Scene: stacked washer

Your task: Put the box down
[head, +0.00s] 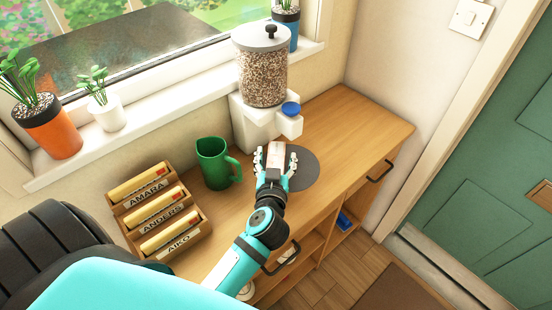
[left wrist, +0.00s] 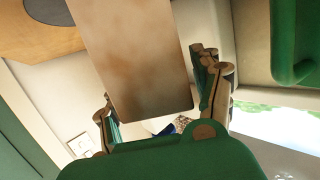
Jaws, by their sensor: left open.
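The box (head: 276,155) is small and pale pinkish in the head view. It is between the fingers of my left gripper (head: 274,165), over or beside a dark round mat (head: 306,170) on the wooden cabinet top. In the left wrist view the box (left wrist: 140,60) is large and brownish and stands between the two spread fingers (left wrist: 160,98). My left gripper is open around it. Whether the box's underside rests on a surface is hidden. My right gripper is not seen.
A grain dispenser (head: 263,78) on a white stand is just behind. A green jug (head: 214,164) and a wooden rack (head: 165,215) with name labels are to the left. The cabinet top (head: 350,125) is clear at the right.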

